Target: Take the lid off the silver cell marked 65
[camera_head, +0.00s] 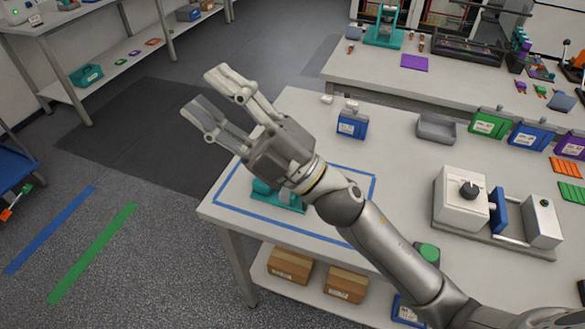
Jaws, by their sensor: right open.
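No silver cell marked 65 and no lid on one can be made out in the head view. My right gripper (212,93) is open and empty, its fingers pointing to the upper left. It is in the air near the table's left edge, with dark floor behind it. My right arm covers part of a teal fixture (292,203) inside a blue taped outline, so anything on that fixture is hidden. My left gripper is not in view.
The white table (400,180) holds a blue box (352,122), a grey tray (436,130), a white press-like device (461,200) and green (489,123) and blue (531,135) bins. A second bench (360,73) stands behind. Cardboard boxes (290,265) sit on the lower shelf.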

